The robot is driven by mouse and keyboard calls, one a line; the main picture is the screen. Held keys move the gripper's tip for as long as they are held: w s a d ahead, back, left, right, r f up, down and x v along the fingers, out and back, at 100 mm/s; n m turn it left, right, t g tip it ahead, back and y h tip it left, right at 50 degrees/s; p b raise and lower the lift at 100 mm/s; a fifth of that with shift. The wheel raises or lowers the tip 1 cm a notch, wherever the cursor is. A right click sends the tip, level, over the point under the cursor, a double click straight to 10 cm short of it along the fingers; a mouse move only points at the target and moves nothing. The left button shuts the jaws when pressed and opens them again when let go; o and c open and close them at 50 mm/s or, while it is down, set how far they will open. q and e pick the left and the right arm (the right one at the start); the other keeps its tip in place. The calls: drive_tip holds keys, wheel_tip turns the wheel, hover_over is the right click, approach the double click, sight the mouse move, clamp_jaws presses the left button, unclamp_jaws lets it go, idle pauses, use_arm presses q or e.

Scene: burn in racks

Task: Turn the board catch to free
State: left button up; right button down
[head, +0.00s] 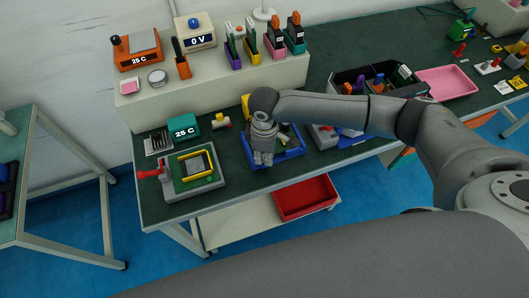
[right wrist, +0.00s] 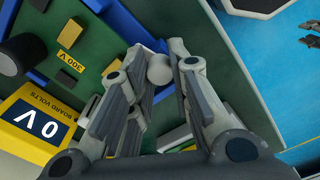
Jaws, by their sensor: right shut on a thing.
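The board fixture is a blue frame (head: 291,154) on the bench around a green board, and the board (right wrist: 100,43) shows closer in the right wrist view. My right gripper (head: 263,160) points down over the front of this frame. In the right wrist view its fingers (right wrist: 158,58) are on either side of a pale round knob (right wrist: 159,70), which looks like the handle of the board catch. They are shut on it. The rest of the catch is hidden by the fingers, so its position cannot be told. My left gripper is not in view.
A yellow board volts meter (right wrist: 36,124) reads 0 V beside the fixture. A grey fixture with a red handle (head: 150,174) stands to the left. A black bin (head: 345,78) and a pink tray (head: 447,83) stand to the right. A red bin (head: 304,198) is below.

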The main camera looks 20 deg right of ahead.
sight(264, 156)
drive_tip(key=shift+r+m+p, duration=0.25)
drive_tip(key=shift+m+p, duration=0.45)
drive_tip(key=shift+p, duration=0.5)
drive_tip(key=shift+m+p, duration=0.5)
drive_tip(key=shift+p, duration=0.1)
drive_tip(key=shift+f+m, duration=0.2)
drive_tip(key=shift+m, duration=0.1)
drive_tip(key=c, duration=1.6)
unclamp_jaws()
drive_tip(key=shift+o, duration=0.2)
wheel_tip(264, 156, up, 12)
